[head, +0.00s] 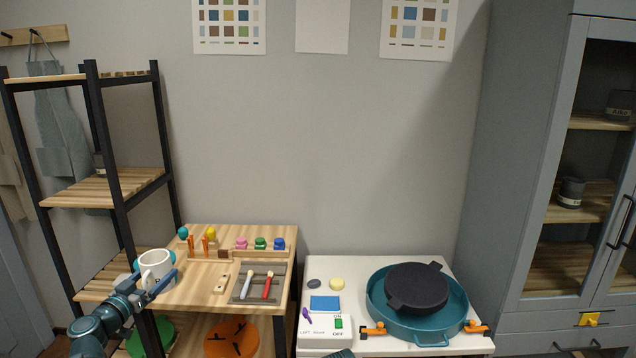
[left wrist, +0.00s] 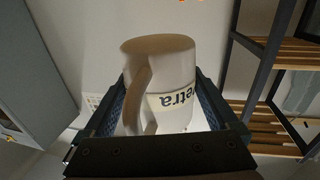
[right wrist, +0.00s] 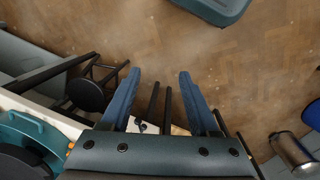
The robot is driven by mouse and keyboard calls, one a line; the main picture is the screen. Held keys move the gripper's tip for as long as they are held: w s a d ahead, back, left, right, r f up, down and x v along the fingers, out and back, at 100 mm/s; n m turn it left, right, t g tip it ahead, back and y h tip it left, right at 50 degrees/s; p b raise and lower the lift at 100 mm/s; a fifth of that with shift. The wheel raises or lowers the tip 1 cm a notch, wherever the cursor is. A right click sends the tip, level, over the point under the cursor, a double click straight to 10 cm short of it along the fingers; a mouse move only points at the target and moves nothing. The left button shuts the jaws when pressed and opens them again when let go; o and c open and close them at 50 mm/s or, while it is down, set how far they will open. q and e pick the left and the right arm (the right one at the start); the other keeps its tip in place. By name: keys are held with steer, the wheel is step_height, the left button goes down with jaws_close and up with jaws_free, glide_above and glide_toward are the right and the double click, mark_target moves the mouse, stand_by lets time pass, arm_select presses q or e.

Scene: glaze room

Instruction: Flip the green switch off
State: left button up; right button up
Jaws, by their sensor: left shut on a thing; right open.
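The green switch (head: 338,323) is a small green piece on a white box at the front left of the white table. Small lettering is beside it, with "OFF" just below; I cannot tell which way it is set. My left gripper (head: 158,284) is shut on a white mug (head: 154,265) beside the wooden table, at the left. In the left wrist view the mug (left wrist: 165,75) shows a label reading "etra" between the fingers. My right gripper (right wrist: 160,95) is open and empty, above the floor in the right wrist view, away from the switch.
A teal basin (head: 417,324) holding a black round lid-like piece fills the white table's right side. A blue pad (head: 325,303), yellow disc (head: 337,284) and purple piece (head: 306,314) lie near the switch box. The wooden table (head: 205,293) carries brushes and coloured knobs. A black-framed shelf stands left.

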mark_target(146, 266)
arm_select(q)
step_height(146, 266, up, 4)
steer(key=p, duration=0.2)
steer(key=shift+r+p, duration=0.15)
steer(key=shift+p, duration=0.25)
arm_select(e)
step_height(146, 266, up, 4)
steer(key=shift+r, duration=0.15)
steer(key=shift+c, duration=0.2)
